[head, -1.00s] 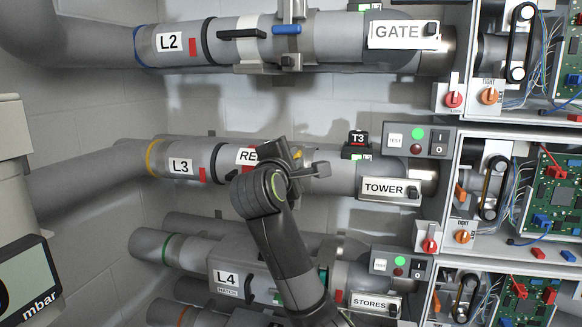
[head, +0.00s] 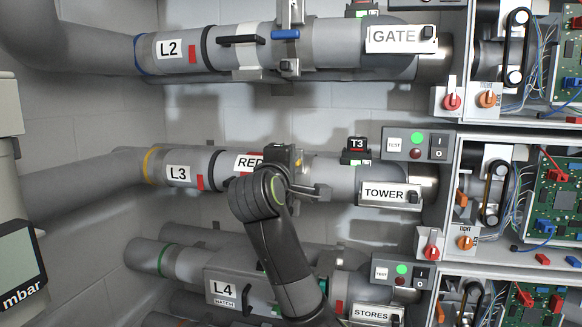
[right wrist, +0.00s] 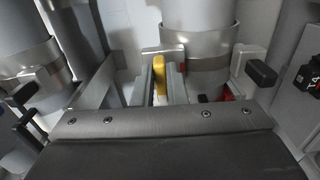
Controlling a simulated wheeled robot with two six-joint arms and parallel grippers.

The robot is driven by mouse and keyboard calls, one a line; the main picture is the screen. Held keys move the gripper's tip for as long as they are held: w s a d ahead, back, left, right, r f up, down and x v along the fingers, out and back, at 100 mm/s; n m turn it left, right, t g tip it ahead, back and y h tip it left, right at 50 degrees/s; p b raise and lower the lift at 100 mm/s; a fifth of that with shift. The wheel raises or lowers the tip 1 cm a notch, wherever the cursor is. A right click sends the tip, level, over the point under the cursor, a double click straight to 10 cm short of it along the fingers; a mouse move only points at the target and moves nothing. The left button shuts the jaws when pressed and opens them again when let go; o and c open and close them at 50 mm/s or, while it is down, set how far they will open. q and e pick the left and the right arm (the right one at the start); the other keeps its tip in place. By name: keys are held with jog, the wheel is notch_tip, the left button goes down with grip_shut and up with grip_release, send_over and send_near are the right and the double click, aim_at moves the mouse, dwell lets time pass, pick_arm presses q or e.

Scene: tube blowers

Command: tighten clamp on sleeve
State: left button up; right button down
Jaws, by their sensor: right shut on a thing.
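The pipe line L3 (head: 185,168) runs across the middle of the head view, with a label reading RED (head: 247,162), partly hidden by my arm. My right gripper (head: 288,165) is at the grey sleeve section (head: 335,172) of this line. In the right wrist view, a yellow clamp lever (right wrist: 160,78) stands between its two grey fingers, and the gripper is shut on it. The lever lies roughly along the fingers there. Most of the clamp is hidden behind my gripper in the head view. My left gripper is not in view.
Line L2 (head: 180,47) above has a blue lever (head: 286,34) on its clamp. Line L4 (head: 195,265) lies below, close to my arm. A TOWER plate (head: 384,193), switch boxes and open cabinets with boards (head: 560,185) stand to the right.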

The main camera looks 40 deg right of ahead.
jog(key=shift+r, duration=0.1)
jog(key=c, duration=1.5)
grip_release()
jog(key=shift+w, duration=0.1)
jog(key=shift+o, duration=0.2)
jog(key=b+v, duration=0.5)
jog(key=v, duration=1.2)
jog(key=shift+s+b, duration=0.25)
jog(key=shift+b, duration=0.15)
